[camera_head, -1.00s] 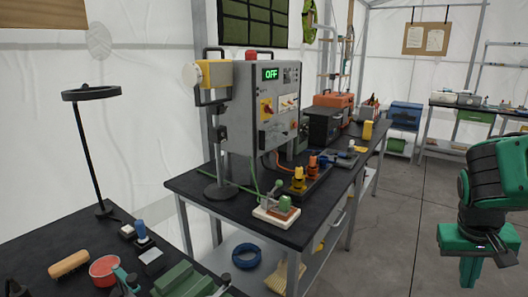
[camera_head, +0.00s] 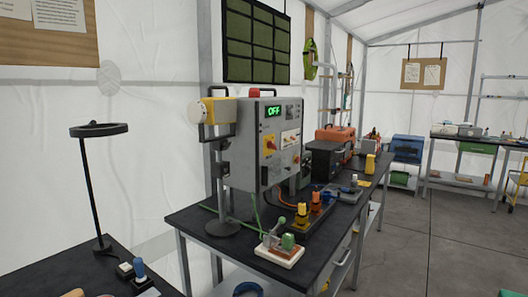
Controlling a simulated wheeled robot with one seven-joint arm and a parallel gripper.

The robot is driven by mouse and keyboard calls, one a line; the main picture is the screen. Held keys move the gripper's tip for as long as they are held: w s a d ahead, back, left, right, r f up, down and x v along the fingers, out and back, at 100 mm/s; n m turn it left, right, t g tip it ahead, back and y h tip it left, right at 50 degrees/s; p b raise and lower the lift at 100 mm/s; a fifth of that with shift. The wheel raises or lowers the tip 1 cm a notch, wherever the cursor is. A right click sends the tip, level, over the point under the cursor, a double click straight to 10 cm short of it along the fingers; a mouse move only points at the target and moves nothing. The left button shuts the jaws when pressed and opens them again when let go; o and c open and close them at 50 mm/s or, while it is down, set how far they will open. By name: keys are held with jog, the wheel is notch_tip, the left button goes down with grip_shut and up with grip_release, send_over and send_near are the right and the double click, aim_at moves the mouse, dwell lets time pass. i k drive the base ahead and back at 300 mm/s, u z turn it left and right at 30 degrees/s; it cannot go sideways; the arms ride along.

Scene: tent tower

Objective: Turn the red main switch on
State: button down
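A grey control cabinet (camera_head: 262,160) stands on the black workbench in the middle of the head view. Its green display (camera_head: 273,111) reads OFF. A red rotary switch on a yellow plate (camera_head: 269,146) sits on the cabinet's front, below the display; the exact angle of its handle is too small to tell. A smaller red-orange button (camera_head: 296,159) is lower right on the same face. My gripper is out of the frame.
A yellow lamp on a stand (camera_head: 215,112) rises left of the cabinet. A small white-based lever device (camera_head: 281,250) is at the bench's near edge. Orange and yellow connectors (camera_head: 315,202) sit in front of the cabinet. The floor (camera_head: 430,240) at right is clear.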

aim_at(271, 144)
jog(key=u, duration=0.05)
jog(key=k, duration=0.55)
jog(key=z, duration=0.5)
jog(key=i, duration=1.6)
jog(key=u, duration=0.55)
